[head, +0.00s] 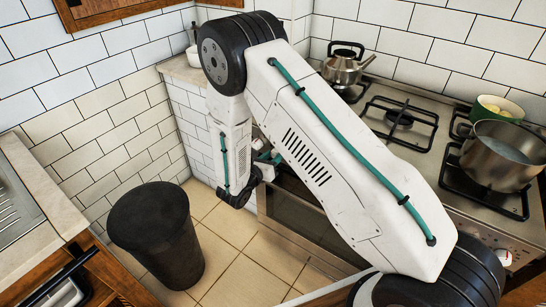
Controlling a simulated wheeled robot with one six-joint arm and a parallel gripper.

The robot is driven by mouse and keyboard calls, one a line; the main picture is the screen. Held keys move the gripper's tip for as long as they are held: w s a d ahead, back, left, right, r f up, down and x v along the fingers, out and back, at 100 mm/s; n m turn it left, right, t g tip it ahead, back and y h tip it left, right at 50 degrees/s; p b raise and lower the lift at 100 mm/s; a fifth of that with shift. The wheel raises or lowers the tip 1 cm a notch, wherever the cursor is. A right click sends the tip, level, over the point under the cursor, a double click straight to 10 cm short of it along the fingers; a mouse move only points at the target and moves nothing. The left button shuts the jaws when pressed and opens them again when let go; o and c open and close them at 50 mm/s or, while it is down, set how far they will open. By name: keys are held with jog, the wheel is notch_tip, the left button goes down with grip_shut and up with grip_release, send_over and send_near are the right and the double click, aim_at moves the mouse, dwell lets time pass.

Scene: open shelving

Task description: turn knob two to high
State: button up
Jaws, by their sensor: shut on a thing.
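The stove (455,215) stands along the back wall, with its control panel on the front edge. One light knob (505,258) shows at the right end of the panel. The rest of the knob row, including knob two, is hidden behind my arm. My gripper (268,160) is at the left end of the stove front, partly covered by my own arm links. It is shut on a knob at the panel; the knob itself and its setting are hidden.
A kettle (345,64) stands on the back left burner. A steel pot (497,155) and a green pot (497,108) stand at the right. A dark bin (155,235) stands on the floor. A counter with a sink (15,205) is at left.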

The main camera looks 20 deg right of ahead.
jog(key=o, duration=1)
jog(key=shift+w, duration=0.1)
jog(key=shift+a, duration=0.1)
jog(key=v, duration=0.7)
jog(key=shift+s+a, duration=0.25)
jog(key=shift+a, duration=0.05)
jog(key=shift+r, duration=0.1)
